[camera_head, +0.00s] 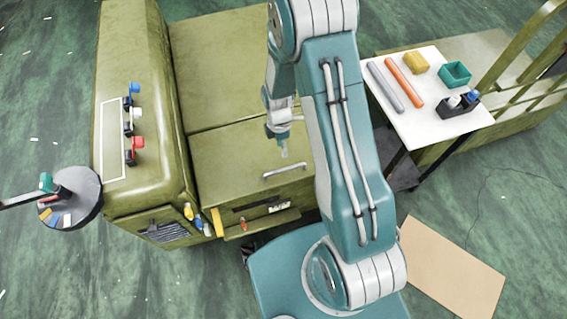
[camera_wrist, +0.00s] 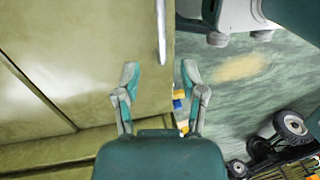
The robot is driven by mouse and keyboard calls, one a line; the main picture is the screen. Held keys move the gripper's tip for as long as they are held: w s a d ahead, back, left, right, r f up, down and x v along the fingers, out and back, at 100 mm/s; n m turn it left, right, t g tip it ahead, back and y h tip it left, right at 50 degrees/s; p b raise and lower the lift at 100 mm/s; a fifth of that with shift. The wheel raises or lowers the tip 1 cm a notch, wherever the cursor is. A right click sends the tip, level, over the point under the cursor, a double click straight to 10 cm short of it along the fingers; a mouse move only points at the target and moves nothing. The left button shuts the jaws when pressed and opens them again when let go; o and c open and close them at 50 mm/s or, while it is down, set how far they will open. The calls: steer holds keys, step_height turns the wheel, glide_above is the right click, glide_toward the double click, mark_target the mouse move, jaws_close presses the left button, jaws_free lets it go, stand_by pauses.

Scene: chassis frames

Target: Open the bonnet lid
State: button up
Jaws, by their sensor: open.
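The bonnet lid (camera_head: 232,165) is an olive-green flat panel on the chassis front. It lies down, level with the panel behind it. A silver bar handle (camera_head: 284,171) sits near its front edge. In the wrist view the lid (camera_wrist: 95,55) fills the left, and the handle (camera_wrist: 161,32) stands ahead of my fingertips. My gripper (camera_head: 283,152) hangs over the lid, close to the handle, pointing down. In the wrist view my gripper (camera_wrist: 160,73) has its two fingers apart with nothing between them. Whether it touches the lid cannot be told.
A long olive side body (camera_head: 140,190) with coloured knobs flanks the lid on the left. A round grey tray (camera_head: 75,195) stands farther left. A white side table (camera_head: 425,115) with bars, blocks and a black holder is at right. A brown board (camera_head: 450,270) lies on the floor.

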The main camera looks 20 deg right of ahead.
glide_above(284, 166)
steer(key=s, duration=0.3)
steer(key=f, duration=0.6)
steer(key=a+f, duration=0.1)
steer(key=f, duration=0.2)
steer(key=shift+w+f, duration=0.15)
steer(key=shift+f, duration=0.1)
jaws_close()
